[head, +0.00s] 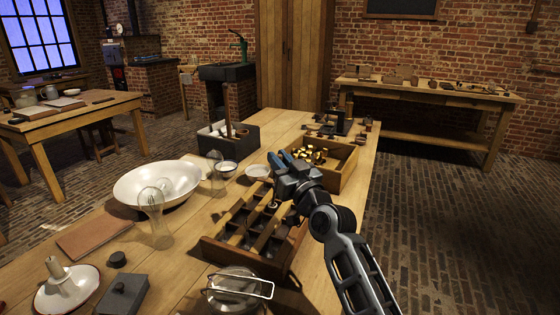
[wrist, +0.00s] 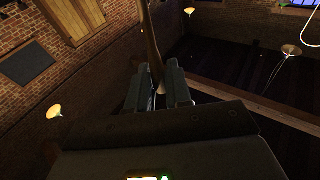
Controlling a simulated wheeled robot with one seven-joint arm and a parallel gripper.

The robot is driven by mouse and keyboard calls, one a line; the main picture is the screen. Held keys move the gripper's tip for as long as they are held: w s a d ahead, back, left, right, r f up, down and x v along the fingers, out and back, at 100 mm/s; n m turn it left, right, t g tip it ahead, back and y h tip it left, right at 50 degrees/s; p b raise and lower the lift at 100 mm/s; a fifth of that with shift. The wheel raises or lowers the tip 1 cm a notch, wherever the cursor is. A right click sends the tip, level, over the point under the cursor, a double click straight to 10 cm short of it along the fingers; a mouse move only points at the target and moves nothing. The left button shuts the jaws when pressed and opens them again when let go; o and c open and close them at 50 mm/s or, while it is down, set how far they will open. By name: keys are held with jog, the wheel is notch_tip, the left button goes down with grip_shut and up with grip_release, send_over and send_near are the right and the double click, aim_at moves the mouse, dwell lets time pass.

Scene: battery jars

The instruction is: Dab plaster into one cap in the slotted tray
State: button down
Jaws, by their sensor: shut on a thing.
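The slotted wooden tray (head: 232,257) lies on the bench in the middle of the head view, with dark compartments and pale dividers. Any caps in it are too small and dark to tell. My gripper (head: 275,164) is above the tray's far right part and hides some of it. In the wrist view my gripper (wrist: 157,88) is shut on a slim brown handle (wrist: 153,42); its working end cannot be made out. A small bowl with pale contents (head: 228,168) and a shallow white dish (head: 258,172) stand beyond the tray.
A wooden box (head: 342,172) of yellow and black pieces stands right behind my gripper. A wide white basin (head: 130,185), glass vessels (head: 153,215) and a lidded glass jar with a wire bail (head: 235,288) surround the tray. A grey box (head: 242,139) stands farther back.

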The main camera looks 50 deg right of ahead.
dwell(0.3)
jog(key=shift+r+p, duration=3.1)
jog(key=shift+r, duration=0.75)
